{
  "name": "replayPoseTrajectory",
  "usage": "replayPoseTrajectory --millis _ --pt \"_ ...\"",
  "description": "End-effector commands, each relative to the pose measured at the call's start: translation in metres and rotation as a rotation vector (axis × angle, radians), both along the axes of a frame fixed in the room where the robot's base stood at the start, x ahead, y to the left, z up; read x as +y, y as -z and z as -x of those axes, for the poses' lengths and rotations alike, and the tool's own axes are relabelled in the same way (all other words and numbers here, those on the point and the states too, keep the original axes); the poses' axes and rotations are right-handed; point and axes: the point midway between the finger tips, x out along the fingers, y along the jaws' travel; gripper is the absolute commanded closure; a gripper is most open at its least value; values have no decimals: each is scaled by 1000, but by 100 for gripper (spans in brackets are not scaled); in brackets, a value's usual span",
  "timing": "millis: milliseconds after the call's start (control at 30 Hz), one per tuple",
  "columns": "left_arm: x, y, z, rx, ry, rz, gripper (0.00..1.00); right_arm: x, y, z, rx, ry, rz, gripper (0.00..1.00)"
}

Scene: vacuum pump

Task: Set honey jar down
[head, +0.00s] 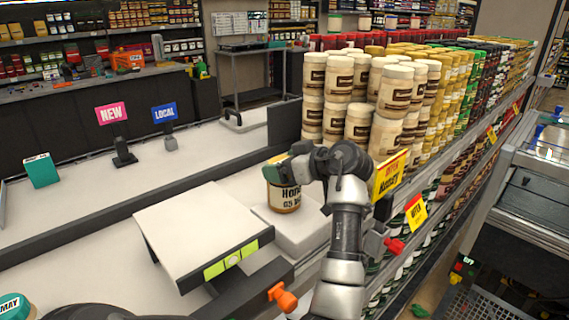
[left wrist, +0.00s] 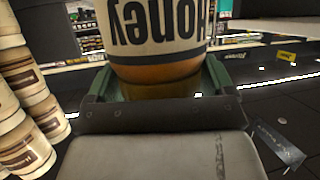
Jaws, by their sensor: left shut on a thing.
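The honey jar (head: 284,198) is an amber jar with a pale label reading "Honey". It is upright in the head view, at or just over a low white block (head: 307,232); I cannot tell whether it touches. My left gripper (head: 288,162) is shut on the jar near its top, with green fingers on both sides. In the left wrist view the jar (left wrist: 160,70) fills the upper middle, its label upside down, between the fingers of the left gripper (left wrist: 158,85). My right gripper is not in view.
A white slanted stand (head: 195,225) with green tags is left of the block. Stacked cream jars (head: 335,80) and a yellow honey sign (head: 390,173) stand close on the right. The pale counter behind holds "NEW" (head: 111,113) and "LOCAL" (head: 165,113) signs, with free room between.

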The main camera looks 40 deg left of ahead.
Motion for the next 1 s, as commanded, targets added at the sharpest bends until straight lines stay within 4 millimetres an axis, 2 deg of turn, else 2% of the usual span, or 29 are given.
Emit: replayPoseTrajectory --millis 67,100,167,467,800,1000 --pt "0 0 0 -1 1 -2 61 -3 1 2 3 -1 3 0" --pt "0 0 0 0 0 0 10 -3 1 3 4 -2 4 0" --pt "0 0 0 0 0 0 1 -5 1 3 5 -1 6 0" --pt "-4 -1 -1 -1 2 0 0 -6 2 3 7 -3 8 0" --pt "-53 -19 -6 -2 2 1 0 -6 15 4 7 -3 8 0" --pt "-69 -26 -7 -1 0 0 0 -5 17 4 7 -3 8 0"
